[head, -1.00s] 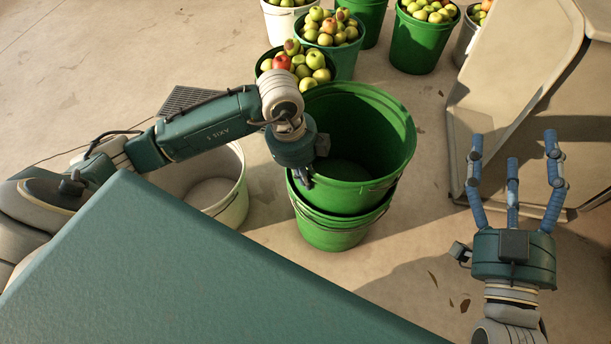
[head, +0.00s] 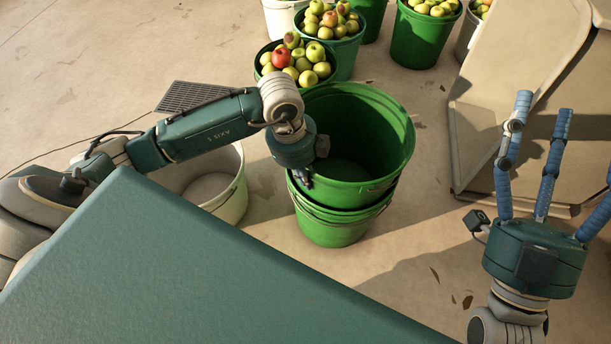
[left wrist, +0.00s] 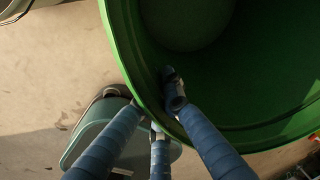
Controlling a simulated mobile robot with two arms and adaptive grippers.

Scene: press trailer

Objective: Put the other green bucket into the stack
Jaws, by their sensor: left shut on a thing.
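An empty upper green bucket (head: 345,193) sits upright, partly inside a lower green bucket (head: 330,232) on the floor. The lower bucket's rim shows around the upper one's lower wall. My left gripper (head: 304,178) is shut on the upper bucket's near left rim. In the left wrist view the blue fingers of my left gripper (left wrist: 165,105) straddle the rim of the upper bucket (left wrist: 126,48), with one finger inside it. How deep the upper bucket sits is hidden. My right gripper (head: 548,165) is open and empty at the right, its fingers spread, apart from the buckets.
A white bucket (head: 235,190) stands left of the stack, partly behind my arm. Buckets full of apples (head: 297,60) stand close behind it, with a green one (head: 418,42) farther right. A beige metal structure (head: 505,95) stands at the right. Floor in front of the stack is clear.

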